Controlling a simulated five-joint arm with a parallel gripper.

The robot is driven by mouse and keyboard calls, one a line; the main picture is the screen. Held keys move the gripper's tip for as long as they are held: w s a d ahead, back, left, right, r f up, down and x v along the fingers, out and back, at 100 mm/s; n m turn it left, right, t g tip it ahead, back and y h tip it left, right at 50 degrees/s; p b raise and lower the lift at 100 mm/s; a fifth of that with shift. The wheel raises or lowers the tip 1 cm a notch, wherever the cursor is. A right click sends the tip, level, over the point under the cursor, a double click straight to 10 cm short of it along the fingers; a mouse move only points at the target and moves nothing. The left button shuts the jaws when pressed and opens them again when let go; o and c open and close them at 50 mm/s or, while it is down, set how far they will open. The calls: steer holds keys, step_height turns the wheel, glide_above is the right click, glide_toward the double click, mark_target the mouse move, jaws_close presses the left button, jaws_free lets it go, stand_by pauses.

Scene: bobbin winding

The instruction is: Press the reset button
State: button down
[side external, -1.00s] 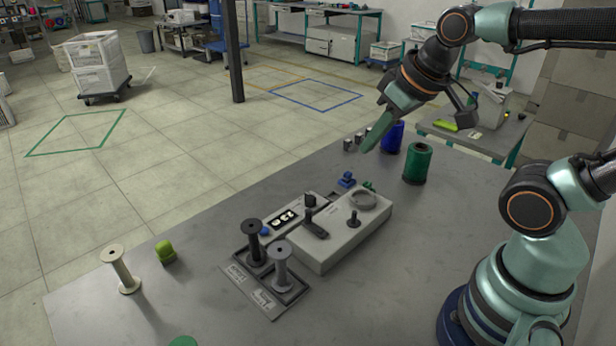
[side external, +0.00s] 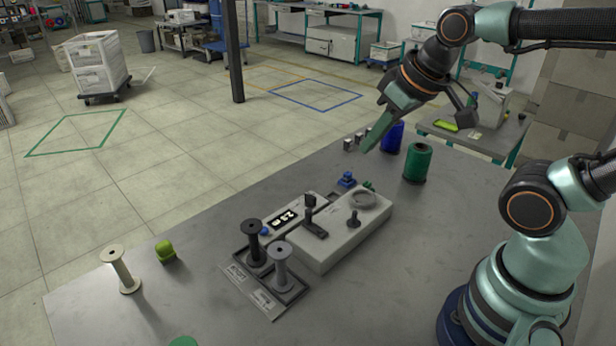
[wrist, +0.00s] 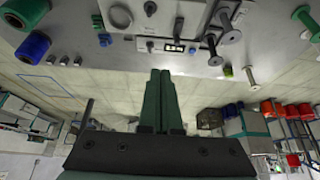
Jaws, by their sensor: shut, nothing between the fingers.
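The winding machine (side external: 345,238) is a pale box on the grey table, with a display (side external: 285,219) on its left part. A small blue button (side external: 265,231) sits beside the display; it also shows in the wrist view (wrist: 193,50). I cannot read any label naming it as the reset button. My gripper (side external: 371,142) is shut and empty, its green fingers pointing down and left above the table's far side, behind and above the machine and well apart from the button. In the wrist view my closed fingers (wrist: 160,73) point toward the display side.
A blue thread spool (side external: 391,138) and a green one (side external: 417,163) stand near my gripper. A black bobbin (side external: 253,240) and a grey bobbin (side external: 280,264) stand in a holder before the machine. A cream bobbin (side external: 120,268) and a green piece (side external: 165,251) stand at left.

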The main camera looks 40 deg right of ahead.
steer(key=n+t+y, duration=0.2)
steer(key=n+t, duration=0.1)
steer(key=n, duration=0.8)
glide_above(263, 231)
step_height(263, 231, down, 12)
steer(key=shift+s+d+r, duration=0.15)
steer(key=shift+s+d, duration=0.2)
steer(key=shift+d, duration=0.1)
steer(key=shift+f, duration=4.4)
steer(key=shift+f, duration=0.2)
steer(key=shift+f, duration=0.2)
